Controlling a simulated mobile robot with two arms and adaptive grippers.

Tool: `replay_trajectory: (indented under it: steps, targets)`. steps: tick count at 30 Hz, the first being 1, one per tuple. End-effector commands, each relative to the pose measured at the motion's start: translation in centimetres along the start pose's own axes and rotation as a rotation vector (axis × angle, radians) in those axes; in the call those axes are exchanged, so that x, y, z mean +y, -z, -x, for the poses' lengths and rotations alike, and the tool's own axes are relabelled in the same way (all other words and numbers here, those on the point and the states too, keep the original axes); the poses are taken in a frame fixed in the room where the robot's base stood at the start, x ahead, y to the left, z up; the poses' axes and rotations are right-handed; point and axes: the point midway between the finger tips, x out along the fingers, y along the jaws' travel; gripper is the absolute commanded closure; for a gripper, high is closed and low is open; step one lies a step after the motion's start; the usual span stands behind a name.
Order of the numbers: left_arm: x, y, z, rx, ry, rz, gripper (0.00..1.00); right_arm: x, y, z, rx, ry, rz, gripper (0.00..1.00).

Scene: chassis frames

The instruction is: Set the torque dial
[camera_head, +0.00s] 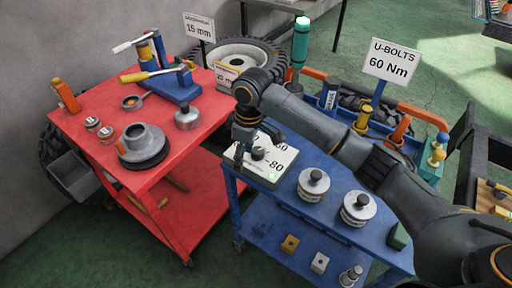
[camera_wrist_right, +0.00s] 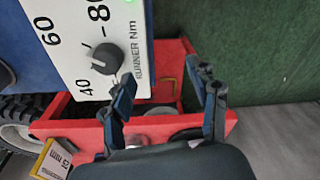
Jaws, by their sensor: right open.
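The dial is a dark round knob (camera_head: 258,153) on a white-topped box (camera_head: 284,155) at the left end of the blue cart. In the right wrist view the knob (camera_wrist_right: 107,58) sits on the white panel (camera_wrist_right: 138,35), printed 40, 60, 80 and "RUNNER Nm". Its exact setting is hard to read. My right gripper (camera_wrist_right: 160,78) is open and empty, with the knob to the left of its fingers and apart from them. In the head view my right gripper (camera_head: 245,146) hangs over the box, partly hiding the panel. A sign (camera_head: 392,60) reads "U-BOLTS 60 Nm". My left gripper is not in view.
A red cart (camera_head: 190,135) with tools stands close on the left. A blue tray of bottles and tools (camera_head: 345,125) lies behind my right arm.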

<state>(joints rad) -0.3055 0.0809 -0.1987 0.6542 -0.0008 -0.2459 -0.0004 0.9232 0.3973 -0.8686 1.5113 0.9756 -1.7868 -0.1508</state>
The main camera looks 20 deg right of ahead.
Motion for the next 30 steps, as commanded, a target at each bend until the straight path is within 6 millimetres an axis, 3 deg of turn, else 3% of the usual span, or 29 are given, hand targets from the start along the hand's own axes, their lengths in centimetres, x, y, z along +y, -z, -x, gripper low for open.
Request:
replay_trajectory:
  steps: [1,6,9,12,17,30]
  targets:
    - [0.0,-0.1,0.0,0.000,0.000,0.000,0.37,1.9,0.0,2.5,-0.024,-0.022,-0.004,0.40]
    - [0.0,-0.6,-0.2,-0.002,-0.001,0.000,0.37,5.3,-0.7,8.0,-0.080,-0.036,-0.021,0.40]
    - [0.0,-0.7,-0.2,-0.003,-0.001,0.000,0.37,6.2,-1.0,9.8,-0.095,-0.038,-0.031,0.40]
    - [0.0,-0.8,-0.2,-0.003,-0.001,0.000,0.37,6.6,-1.1,10.5,-0.100,-0.037,-0.036,0.40]
    - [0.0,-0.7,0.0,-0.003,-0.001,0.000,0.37,6.6,-1.3,9.1,-0.103,-0.035,-0.037,0.40]
    - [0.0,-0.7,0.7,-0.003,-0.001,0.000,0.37,6.9,-2.2,0.3,-0.102,-0.036,-0.036,0.40]
